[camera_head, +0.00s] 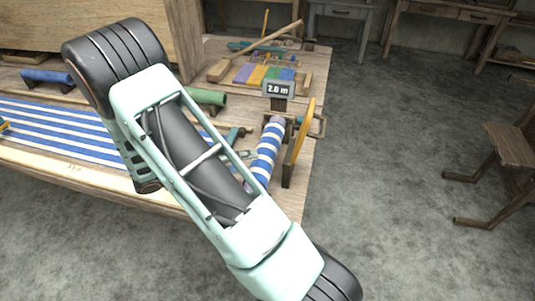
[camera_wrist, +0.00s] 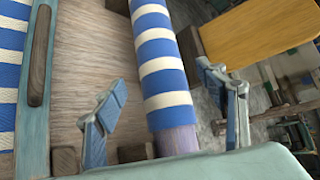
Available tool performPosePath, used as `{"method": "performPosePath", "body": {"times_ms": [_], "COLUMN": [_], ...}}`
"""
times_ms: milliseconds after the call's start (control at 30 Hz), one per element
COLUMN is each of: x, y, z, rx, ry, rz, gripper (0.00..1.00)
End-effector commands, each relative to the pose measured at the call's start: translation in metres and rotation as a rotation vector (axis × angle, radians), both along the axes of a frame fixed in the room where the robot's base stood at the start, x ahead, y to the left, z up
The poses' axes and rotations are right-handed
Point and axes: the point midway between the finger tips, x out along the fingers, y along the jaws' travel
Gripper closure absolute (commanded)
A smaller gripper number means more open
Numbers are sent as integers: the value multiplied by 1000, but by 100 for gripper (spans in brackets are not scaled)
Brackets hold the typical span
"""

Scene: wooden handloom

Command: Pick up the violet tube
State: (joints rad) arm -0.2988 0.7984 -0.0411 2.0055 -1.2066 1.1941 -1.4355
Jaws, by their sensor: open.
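The violet tube shows as a bare violet end (camera_wrist: 177,139) sticking out of a roll of blue-and-white striped cloth (camera_wrist: 163,75). In the head view its violet end (camera_head: 277,120) shows at the top of the striped roll (camera_head: 267,150), on the right part of the wooden bench. My gripper (camera_wrist: 161,78) is open, one finger on each side of the roll in the wrist picture. Nothing is held between the fingers. Whether the fingers touch the roll or hover above it I cannot tell.
An orange-yellow board (camera_head: 304,130) stands close right of the roll, also in the wrist view (camera_wrist: 255,33). A "2.0 m" sign (camera_head: 279,89) stands behind it. A green tube (camera_head: 207,97) and blue tube (camera_head: 46,76) lie left. Striped cloth (camera_head: 60,125) covers the bench.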

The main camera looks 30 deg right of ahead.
Motion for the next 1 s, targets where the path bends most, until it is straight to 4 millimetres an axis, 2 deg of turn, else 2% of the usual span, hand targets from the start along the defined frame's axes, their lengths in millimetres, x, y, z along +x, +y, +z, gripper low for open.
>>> {"method": "performPosePath", "body": {"times_ms": [100,333,600,900,1000], "x": [0,1,4,5,5], "y": [-17,-33,-67,-72,-72], "z": [-8,-15,-33,-36,-36], "rx": [-2,-1,0,0,0], "ry": [2,1,1,0,0], "rz": [-2,-2,-1,0,0], "gripper": [34,34,34,34,44]}}
